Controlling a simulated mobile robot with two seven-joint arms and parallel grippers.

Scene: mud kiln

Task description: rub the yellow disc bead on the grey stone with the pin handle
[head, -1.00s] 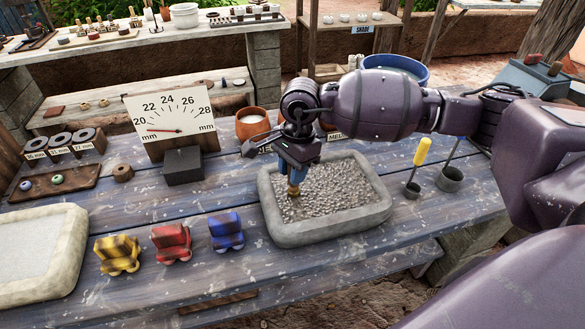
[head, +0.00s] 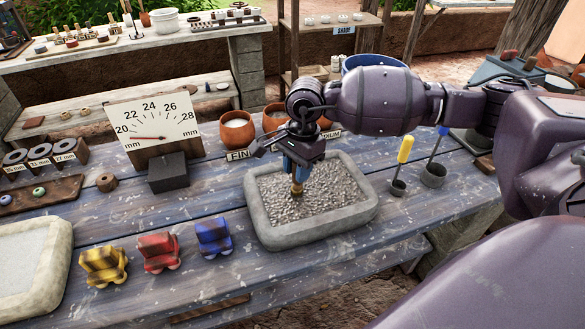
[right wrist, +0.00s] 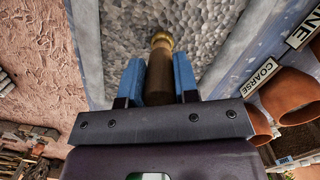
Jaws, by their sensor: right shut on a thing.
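The grey stone (head: 262,232) is a pale-rimmed slab with a rough, pebbly grey face, lying on the blue table; its face also fills the top of the right wrist view (right wrist: 210,25). My right gripper (head: 297,170) is above the stone, pointing down. Its blue fingers are shut on the brown pin handle (right wrist: 159,78). The yellow disc bead (right wrist: 161,40) shows at the handle's far end, small and partly seen, at the stone's face. I cannot tell whether it touches. My left gripper is not in view.
A dial gauge (head: 152,122) stands behind on the left. Yellow (head: 103,267), red (head: 158,252) and blue (head: 213,237) blocks sit left of the stone. Clay pots (head: 236,130) stand behind it. Yellow (head: 405,150) and blue-handled (head: 442,131) tools stand in cups at right. A pale slab (head: 60,250) lies far left.

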